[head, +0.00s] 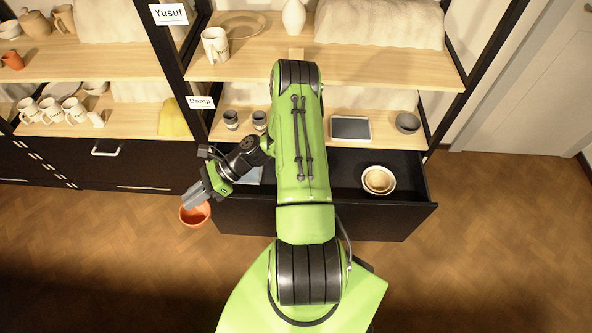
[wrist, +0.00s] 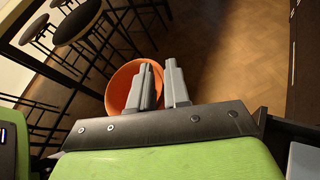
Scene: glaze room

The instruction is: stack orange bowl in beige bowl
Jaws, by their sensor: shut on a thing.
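The orange bowl (head: 195,215) hangs at my gripper (head: 198,197), in front of and left of the open drawer, above the floor. In the wrist view the orange bowl (wrist: 119,88) shows behind the left finger, its wall between the fingers of my gripper (wrist: 161,78), which is shut on it. The beige bowl (head: 378,180) sits inside a larger white bowl (head: 391,186) in the right part of the drawer. The beige bowl is not in the wrist view.
The black drawer (head: 405,222) is pulled out below the shelves, and my arm crosses over it. The shelf above holds grey cups (head: 231,119), a grey-framed tray (head: 350,128) and a dark bowl (head: 407,123). Stools (wrist: 75,25) stand in the wrist view's background. The floor (head: 490,250) at right is clear.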

